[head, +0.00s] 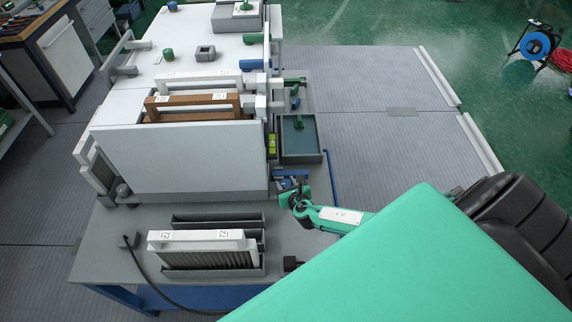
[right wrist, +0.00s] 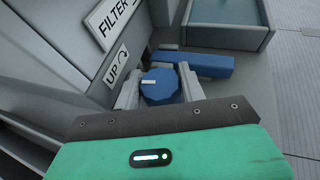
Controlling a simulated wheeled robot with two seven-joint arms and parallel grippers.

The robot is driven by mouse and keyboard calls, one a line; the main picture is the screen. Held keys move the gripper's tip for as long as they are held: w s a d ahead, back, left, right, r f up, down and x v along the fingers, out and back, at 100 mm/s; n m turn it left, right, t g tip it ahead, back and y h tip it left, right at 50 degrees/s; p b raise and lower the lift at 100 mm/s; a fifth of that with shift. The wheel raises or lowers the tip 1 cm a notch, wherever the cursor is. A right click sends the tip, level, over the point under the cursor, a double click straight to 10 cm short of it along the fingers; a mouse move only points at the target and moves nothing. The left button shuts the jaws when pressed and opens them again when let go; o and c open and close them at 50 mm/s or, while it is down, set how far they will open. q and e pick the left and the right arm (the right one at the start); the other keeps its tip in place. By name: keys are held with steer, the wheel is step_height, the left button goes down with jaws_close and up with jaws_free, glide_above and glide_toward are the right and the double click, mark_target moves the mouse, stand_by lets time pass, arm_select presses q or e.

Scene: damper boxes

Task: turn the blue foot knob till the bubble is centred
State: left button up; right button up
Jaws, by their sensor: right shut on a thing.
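The blue foot knob (right wrist: 160,86) is a faceted blue dial with a white mark, low at the corner of the white cabinet (head: 190,160). My right gripper (right wrist: 159,92) is shut on it, one pale finger on each side, and the white mark faces left in the right wrist view. In the head view my right gripper (head: 292,190) reaches in from the right to that corner, and the knob is mostly hidden. A yellow-green level vial (head: 272,143) sits on the cabinet's right side; its bubble is too small to read. My left gripper is not in view.
A blue bar (right wrist: 208,65) lies just beyond the knob. A grey tray (head: 300,157) with a green-handled part is above it. A white filter (head: 197,240) stands in a grey rack at the front. An "UP" label (right wrist: 118,63) with a curved arrow is beside the knob.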

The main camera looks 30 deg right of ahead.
steer(key=shift+a+m+g+h+p, duration=0.1)
steer(key=shift+m+g+h+p, duration=0.2)
steer(key=shift+m+h, duration=0.55)
steer(key=shift+m+g+h, duration=0.6)
steer(key=shift+m+h, duration=0.45)
steer(key=shift+h, duration=0.2)
steer(key=o, duration=1)
steer(key=b+v, duration=0.1)
steer(key=v, duration=1.2)
steer(key=shift+s+a+r, duration=0.1)
steer(key=shift+s+a, duration=0.05)
steer(key=shift+s, duration=0.1)
